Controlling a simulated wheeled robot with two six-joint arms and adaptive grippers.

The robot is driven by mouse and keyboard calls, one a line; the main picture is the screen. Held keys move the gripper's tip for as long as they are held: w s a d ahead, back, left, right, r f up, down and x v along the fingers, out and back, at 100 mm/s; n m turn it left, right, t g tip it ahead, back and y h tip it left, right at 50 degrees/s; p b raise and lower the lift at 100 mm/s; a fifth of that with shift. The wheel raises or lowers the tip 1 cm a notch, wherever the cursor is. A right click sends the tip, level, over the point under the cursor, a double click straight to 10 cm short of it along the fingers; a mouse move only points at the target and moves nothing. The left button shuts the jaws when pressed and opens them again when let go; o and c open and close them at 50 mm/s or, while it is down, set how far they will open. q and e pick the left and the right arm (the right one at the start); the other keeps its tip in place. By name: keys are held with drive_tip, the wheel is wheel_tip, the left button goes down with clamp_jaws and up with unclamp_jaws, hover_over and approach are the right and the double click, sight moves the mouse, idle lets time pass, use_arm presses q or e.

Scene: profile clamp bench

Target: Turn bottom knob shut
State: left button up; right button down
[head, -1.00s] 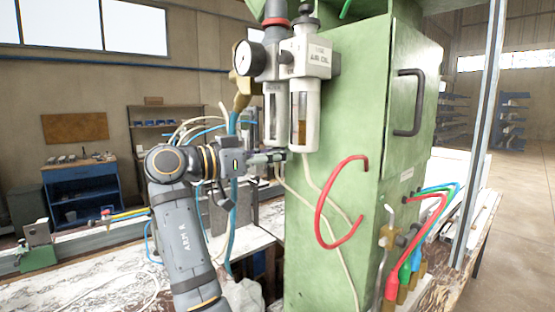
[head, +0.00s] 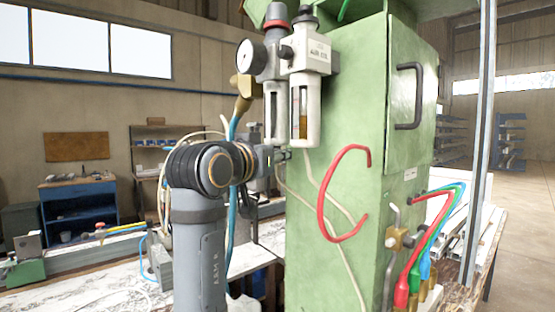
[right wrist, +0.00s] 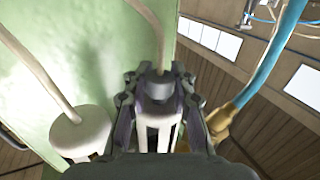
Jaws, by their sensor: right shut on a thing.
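The bottom knob (right wrist: 157,86) is a dark grey cap under the white slotted bowl (right wrist: 153,134) of the left-hand air unit. In the right wrist view my right gripper (right wrist: 155,72) has a finger on each side of this knob and is shut on it. In the head view my right gripper (head: 284,156) is at the lower end of the filter bowl (head: 276,116), small and partly behind my wrist, and the knob is hidden. A pale tube (right wrist: 150,28) runs from the knob. My left gripper is in neither view.
The oiler bowl (head: 303,110) hangs close beside the filter, with its own pale tube. A green cabinet (head: 345,130) stands right behind, with a loose red hose (head: 328,225) on its face. A blue hose (right wrist: 275,55) and brass fitting (right wrist: 222,122) are near the gripper.

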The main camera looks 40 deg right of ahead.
drive_tip(key=shift+n+t+y, duration=0.9)
drive_tip(key=shift+n+t, duration=0.1)
drive_tip(key=shift+t, duration=0.3)
drive_tip(key=shift+f+n+t+y+p, duration=0.2)
drive_tip(key=shift+n+t+y+p, duration=0.75)
drive_tip(key=shift+n+t+y, duration=0.55)
drive_tip(key=c, duration=1.5)
unclamp_jaws()
drive_tip(key=o, duration=0.4)
drive_tip(key=shift+r, duration=0.15)
